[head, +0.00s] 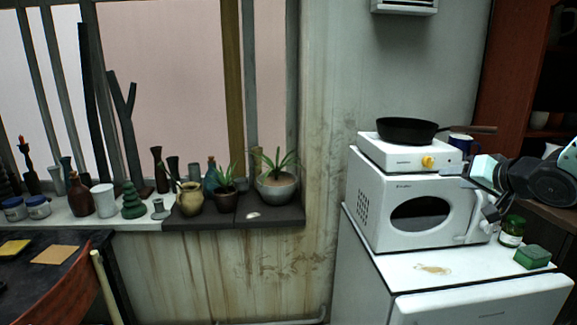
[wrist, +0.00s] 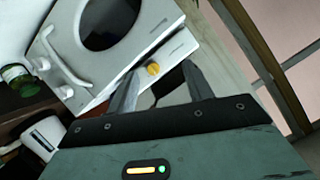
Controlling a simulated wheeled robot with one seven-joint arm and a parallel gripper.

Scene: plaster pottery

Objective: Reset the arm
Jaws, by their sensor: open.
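My gripper (wrist: 162,88) is open in the wrist view, with its two grey fingers apart and nothing held between them. Beyond the fingers are the white hot plate with its yellow knob (wrist: 153,69) and a dark shape that may be the pan's handle. In the head view my arm reaches in from the right edge, in front of the right side of the microwave (head: 368,205). The fingertips are hard to make out there.
A black pan (head: 406,130) sits on the hot plate (head: 385,152), its handle pointing right. A windowsill with potted plants (head: 276,186) and vases is at left.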

